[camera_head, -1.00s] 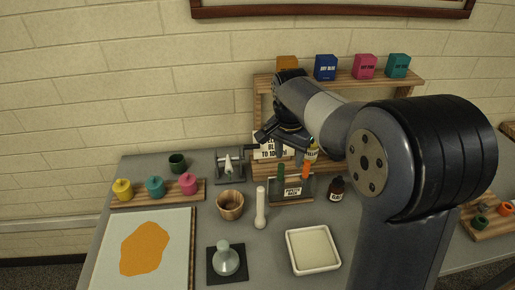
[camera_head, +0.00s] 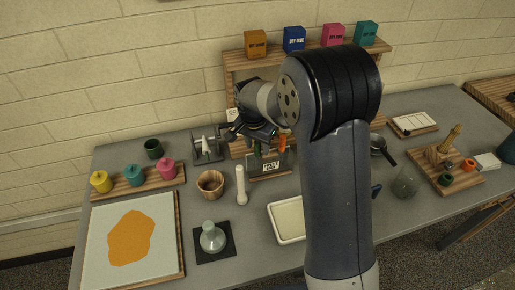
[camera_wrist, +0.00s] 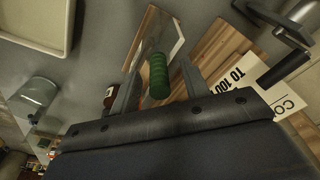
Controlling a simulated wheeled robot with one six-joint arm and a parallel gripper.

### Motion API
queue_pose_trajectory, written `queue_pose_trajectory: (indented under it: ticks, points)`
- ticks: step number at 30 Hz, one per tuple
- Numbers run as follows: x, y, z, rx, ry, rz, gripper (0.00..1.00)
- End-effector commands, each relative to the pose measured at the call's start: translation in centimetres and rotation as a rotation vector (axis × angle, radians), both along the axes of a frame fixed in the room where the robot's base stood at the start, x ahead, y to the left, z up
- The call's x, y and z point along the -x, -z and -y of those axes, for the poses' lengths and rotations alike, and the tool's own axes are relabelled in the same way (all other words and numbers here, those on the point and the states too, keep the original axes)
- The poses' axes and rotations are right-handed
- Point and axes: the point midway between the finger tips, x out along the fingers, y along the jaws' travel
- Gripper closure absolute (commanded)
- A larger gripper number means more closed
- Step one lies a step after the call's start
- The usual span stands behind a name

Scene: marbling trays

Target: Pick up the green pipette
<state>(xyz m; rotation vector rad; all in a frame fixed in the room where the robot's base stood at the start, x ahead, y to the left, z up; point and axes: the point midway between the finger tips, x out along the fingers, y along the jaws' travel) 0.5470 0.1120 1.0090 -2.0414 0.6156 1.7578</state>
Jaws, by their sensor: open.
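The green pipette stands in the pipette rack (camera_head: 268,168). In the wrist view its ribbed green bulb (camera_wrist: 159,76) is seen nearly end-on, between my gripper's two fingers (camera_wrist: 160,84). The fingers are open, one on each side of the bulb, and I see no clear contact. In the head view my gripper (camera_head: 256,138) is over the left part of the rack and hides much of the green pipette. An orange pipette (camera_head: 283,144) stands to its right in the rack.
A white tray (camera_head: 287,220) lies in front, partly behind my arm. A wooden shelf with boxes rises behind. A printed card (camera_wrist: 248,85) is near the fingers.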

Motion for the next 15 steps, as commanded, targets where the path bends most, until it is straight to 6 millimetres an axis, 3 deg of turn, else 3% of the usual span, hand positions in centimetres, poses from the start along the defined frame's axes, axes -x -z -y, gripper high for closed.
queue_pose_trajectory:
  ticks: [9, 15]
  points:
    - [-0.07, 0.56, 0.07, 0.001, 0.0, 0.001, 0.57]
    - [-0.07, 0.55, 0.07, 0.001, 0.0, 0.001, 0.73]
